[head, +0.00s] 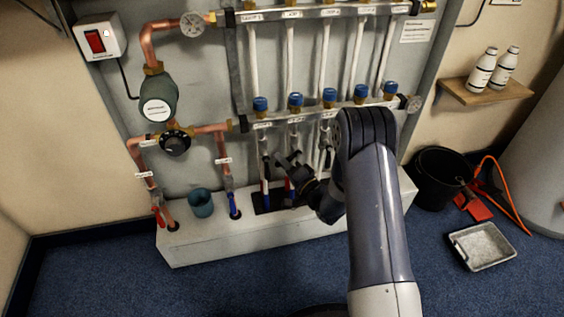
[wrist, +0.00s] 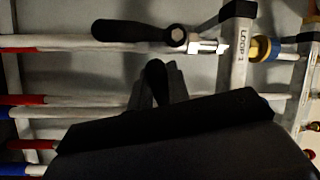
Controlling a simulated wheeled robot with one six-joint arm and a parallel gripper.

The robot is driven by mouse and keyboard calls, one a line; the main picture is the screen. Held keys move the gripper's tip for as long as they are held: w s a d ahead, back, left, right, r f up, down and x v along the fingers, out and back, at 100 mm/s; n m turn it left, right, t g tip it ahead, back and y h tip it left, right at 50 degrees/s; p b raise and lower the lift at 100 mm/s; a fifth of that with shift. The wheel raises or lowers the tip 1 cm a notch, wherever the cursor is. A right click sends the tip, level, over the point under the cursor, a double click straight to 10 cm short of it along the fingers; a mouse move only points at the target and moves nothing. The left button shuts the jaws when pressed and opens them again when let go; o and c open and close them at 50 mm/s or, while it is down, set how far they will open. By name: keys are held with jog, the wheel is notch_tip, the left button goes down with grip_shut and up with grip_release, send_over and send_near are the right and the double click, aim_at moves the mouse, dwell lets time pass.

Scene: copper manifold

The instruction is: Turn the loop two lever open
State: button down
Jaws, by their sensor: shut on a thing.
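My gripper (head: 287,161) is at the second loop's pipe, below the lower manifold bar. It is shut on a dark lever, which I take to be the loop two lever; the dark jaws and lever blend together in the head view. In the wrist view the rounded dark end of this lever (wrist: 156,74) shows at my dark gripper (wrist: 170,90). The rest of it is hidden, so its exact angle is unclear. The loop one lever (wrist: 130,31) is black and lies along its pipe, apart from my gripper, by the bracket labelled LOOP 1 (wrist: 238,45).
The lower manifold bar (head: 310,112) with several blue caps runs just above my gripper. Other pipes with red and blue sleeves stand close by. A white boxed ledge (head: 190,242) is below. A black bucket (head: 441,180) and a tray (head: 482,246) are on the floor at right.

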jog(key=n, duration=0.1)
jog(key=d+f+n+g+h, duration=0.1)
jog(key=n, duration=0.1)
jog(key=shift+w+f+n+b, duration=0.1)
jog(key=shift+f+n+b, duration=0.15)
jog(key=shift+n+b, duration=0.1)
jog(key=shift+w+d+f+n+g+h+b, duration=0.3)
jog(key=shift+d+n+h, duration=0.45)
jog(key=shift+n, duration=0.55)
jog(key=shift+w+d+f+n+g+h+b, duration=0.1)
jog(key=shift+d+f+n+g+h+b, duration=0.3)
jog(key=shift+n+h, duration=0.65)
jog(key=shift+w+d+f+n+g+h+b, duration=0.15)
jog(key=shift+d+f+n+h+b, duration=0.4)
jog(key=shift+n, duration=0.95)
jog(key=shift+w+d+r, duration=0.1)
jog(key=shift+d+r, duration=0.1)
jog(key=shift+d, duration=0.1)
jog(key=c, duration=1.3)
grip_release()
jog(key=shift+c, duration=0.2)
jog(key=p+v, duration=0.3)
jog(key=v, duration=0.8)
jog(key=shift+p, duration=0.3)
